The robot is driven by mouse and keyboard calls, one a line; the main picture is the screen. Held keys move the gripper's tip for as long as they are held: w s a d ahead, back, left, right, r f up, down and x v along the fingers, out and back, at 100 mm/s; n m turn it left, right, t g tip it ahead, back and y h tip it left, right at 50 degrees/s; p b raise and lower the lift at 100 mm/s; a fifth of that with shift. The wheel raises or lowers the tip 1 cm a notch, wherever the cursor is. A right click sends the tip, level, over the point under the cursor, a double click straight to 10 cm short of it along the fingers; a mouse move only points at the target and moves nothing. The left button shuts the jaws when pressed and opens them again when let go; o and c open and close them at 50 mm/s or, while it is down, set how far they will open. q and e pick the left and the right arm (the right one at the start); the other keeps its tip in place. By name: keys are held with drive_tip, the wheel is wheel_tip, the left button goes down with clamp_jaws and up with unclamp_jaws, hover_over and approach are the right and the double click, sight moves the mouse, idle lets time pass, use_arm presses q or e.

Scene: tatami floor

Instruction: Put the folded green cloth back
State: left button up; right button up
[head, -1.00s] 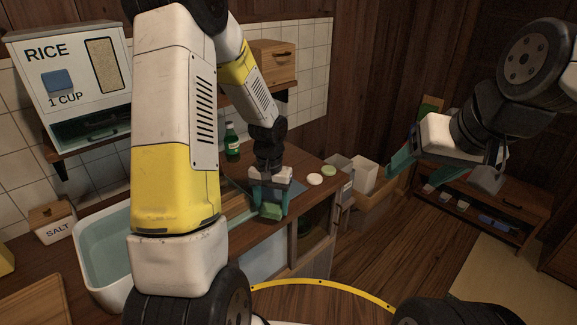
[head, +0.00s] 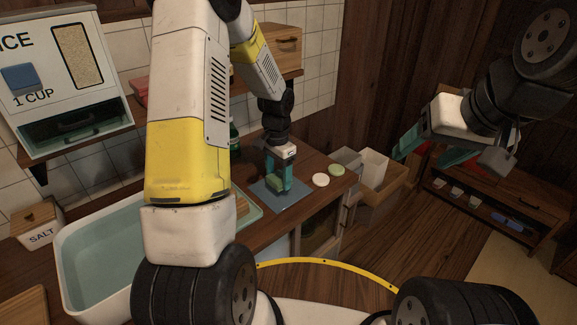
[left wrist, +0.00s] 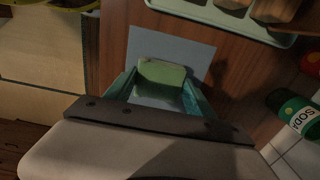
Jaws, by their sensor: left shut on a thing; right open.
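The folded green cloth (head: 275,184) is a small green block between the teal fingers of my left gripper (head: 279,186), which is shut on it. In the left wrist view the cloth (left wrist: 161,76) shows between the fingertips, over the flat blue-grey mat (left wrist: 196,50). The mat (head: 292,204) lies on the wooden counter in the head view. I cannot tell whether the cloth touches the mat. My right gripper (head: 432,152) is open and empty, held in the air at the right, away from the counter.
A green bottle (head: 235,135) stands behind the gripper; its label reads SODA in the wrist view.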

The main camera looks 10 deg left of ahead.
sight(280, 180)
use_arm(q)
drive_tip(key=shift+w+f, duration=0.15)
drive_tip(key=shift+w, duration=0.85)
drive_tip(key=shift+f, duration=1.7)
drive_tip(key=shift+f, duration=0.15)
drive_tip(key=o, duration=1.4)
